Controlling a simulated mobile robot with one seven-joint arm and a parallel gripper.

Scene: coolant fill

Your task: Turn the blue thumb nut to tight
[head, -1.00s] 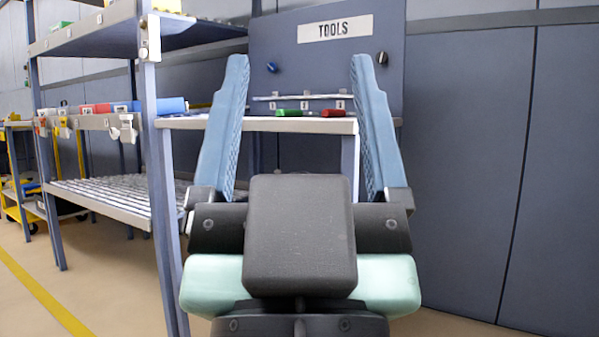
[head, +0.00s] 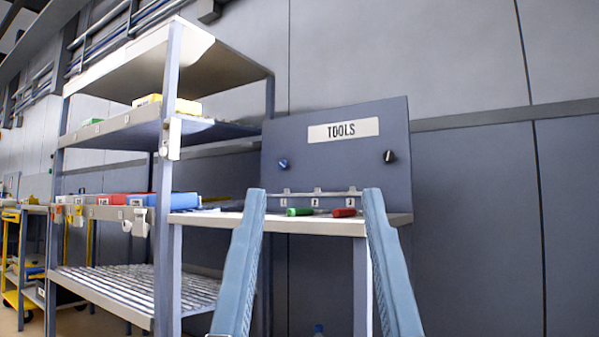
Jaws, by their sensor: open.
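The blue thumb nut (head: 283,164) is a small knob on the left of the upright TOOLS panel (head: 350,182), above the bench. A similar black knob (head: 389,157) sits on the panel's right side. The nut's exact turn angle is too small to tell. My gripper (head: 312,195) is open and empty, its two light blue fingers pointing up in the lower middle. The fingers overlap the bench in the picture and are apart from the nut, which shows above them.
The bench top (head: 300,222) holds a green-handled tool (head: 300,211) and a red-handled tool (head: 344,212) before a low numbered rack. A metal shelf unit (head: 105,297) with red and blue boxes stands at the left. The wall to the right is bare.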

